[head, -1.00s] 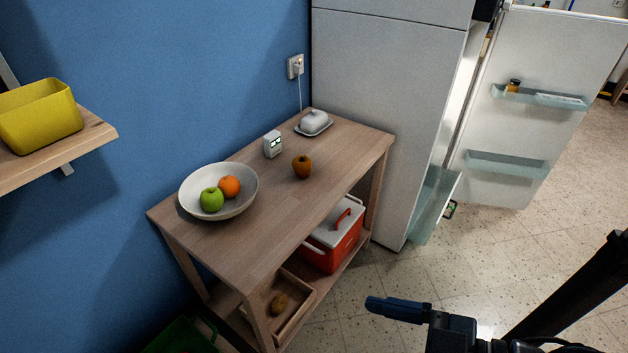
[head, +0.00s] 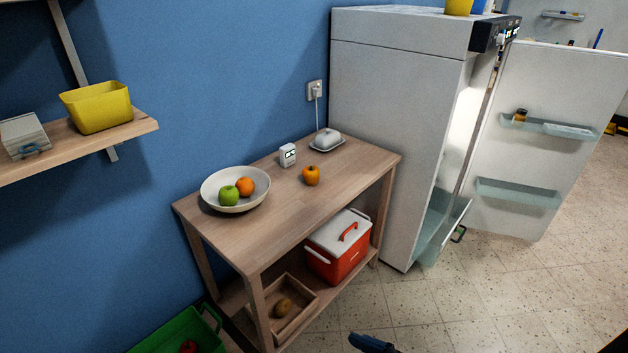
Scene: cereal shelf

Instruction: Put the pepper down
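An orange-yellow pepper (head: 311,176) stands on the top of the wooden table (head: 262,228), near its middle. Nothing is touching it. My gripper (head: 371,342) shows only as a dark blue fingertip at the bottom edge, in front of the table and well apart from the pepper. The rest of the gripper is cut off, so its opening and anything in it cannot be seen.
A white bowl (head: 263,190) with a green apple and an orange is left of the pepper. A small white device (head: 288,155) and a butter dish (head: 327,140) are behind it. A cooler (head: 338,245) sits below. The fridge (head: 392,130) stands open at right.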

